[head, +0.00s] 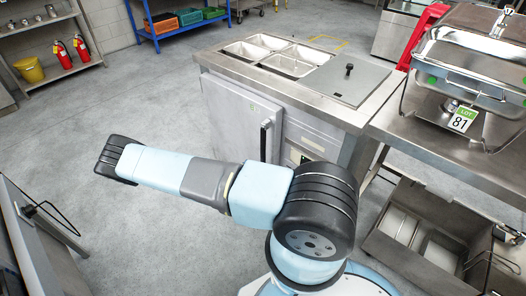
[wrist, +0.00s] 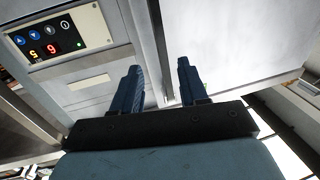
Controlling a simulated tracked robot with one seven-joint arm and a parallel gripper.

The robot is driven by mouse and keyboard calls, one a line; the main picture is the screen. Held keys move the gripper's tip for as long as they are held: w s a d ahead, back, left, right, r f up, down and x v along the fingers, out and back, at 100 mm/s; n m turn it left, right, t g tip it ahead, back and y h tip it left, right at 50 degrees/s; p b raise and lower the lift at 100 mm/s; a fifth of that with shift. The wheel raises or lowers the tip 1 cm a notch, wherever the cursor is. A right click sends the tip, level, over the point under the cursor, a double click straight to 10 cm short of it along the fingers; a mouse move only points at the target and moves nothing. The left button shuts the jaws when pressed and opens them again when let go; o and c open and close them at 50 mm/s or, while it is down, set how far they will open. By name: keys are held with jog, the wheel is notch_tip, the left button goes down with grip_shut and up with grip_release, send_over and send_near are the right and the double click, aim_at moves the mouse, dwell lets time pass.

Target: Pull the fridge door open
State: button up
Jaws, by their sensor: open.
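The fridge (head: 322,140) is a steel counter unit with a pale grey door (head: 238,112) on its front. The door looks closed or nearly so; I cannot tell for sure. A dark upright handle (head: 265,142) is near the door's right edge. In the wrist view, my gripper (wrist: 160,66) is open, one finger on each side of a dark strip (wrist: 164,45) that looks like the handle. The door (wrist: 235,40) fills the right of that view. I cannot tell whether either finger touches the strip. In the head view my gripper is hidden behind my arm.
A control panel (wrist: 57,38) with a lit display is beside the door. Steel pans (head: 292,62) are set in the counter top. A steel table (head: 450,150) with a chafing dish (head: 475,60) stands at right. Open floor (head: 140,95) lies left of the door.

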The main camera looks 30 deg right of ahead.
aim_at(263, 150)
jog(key=x, duration=1.2)
jog(key=shift+w+d, duration=0.15)
grip_shut()
